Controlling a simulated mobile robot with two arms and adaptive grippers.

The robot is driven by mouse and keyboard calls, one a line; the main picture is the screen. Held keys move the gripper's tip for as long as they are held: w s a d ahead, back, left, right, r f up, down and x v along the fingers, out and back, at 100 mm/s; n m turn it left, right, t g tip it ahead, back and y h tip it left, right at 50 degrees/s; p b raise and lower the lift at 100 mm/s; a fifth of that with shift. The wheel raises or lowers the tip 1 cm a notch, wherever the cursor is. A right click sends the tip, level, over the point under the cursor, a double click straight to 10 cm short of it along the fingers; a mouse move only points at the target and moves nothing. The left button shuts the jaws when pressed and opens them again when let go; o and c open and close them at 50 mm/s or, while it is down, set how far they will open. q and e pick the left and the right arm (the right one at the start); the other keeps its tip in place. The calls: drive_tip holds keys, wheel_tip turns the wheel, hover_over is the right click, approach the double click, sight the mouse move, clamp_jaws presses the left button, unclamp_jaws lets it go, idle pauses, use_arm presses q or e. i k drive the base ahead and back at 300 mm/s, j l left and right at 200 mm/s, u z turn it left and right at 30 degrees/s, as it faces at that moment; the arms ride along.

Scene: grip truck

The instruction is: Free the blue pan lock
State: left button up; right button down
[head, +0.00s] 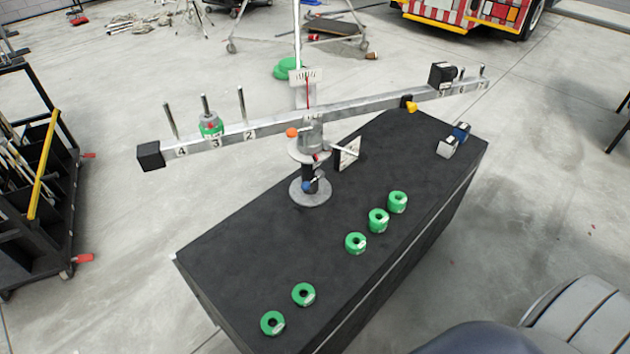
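A metal balance beam (340,113) stands on a post with a round base (310,193) on a black table (250,240). It is tilted, with its left end lower in the picture. A small blue knob (307,186) sits low on the post, just above the base. An orange knob (292,132) is higher, beside the beam. A yellow knob (411,107) is under the beam's right part. I cannot tell from here whether the blue knob is locked. Neither of my grippers is in view.
Several green ring weights lie on the table, one here (356,243). Another green weight (210,127) sits on the beam's peg 3. A grey and blue block (447,147) lies at the right end. A black rack (40,190) stands left.

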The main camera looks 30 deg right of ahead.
sight(319, 175)
drive_tip(key=i+j, duration=0.15)
drive_tip(key=j, duration=0.2)
drive_tip(key=i+j, duration=0.1)
drive_tip(key=j, duration=0.3)
drive_tip(key=j+z, duration=0.2)
drive_tip(key=z, duration=0.15)
drive_tip(key=i+j+z, duration=0.1)
drive_tip(key=j+z, duration=0.4)
drive_tip(key=z, duration=0.75)
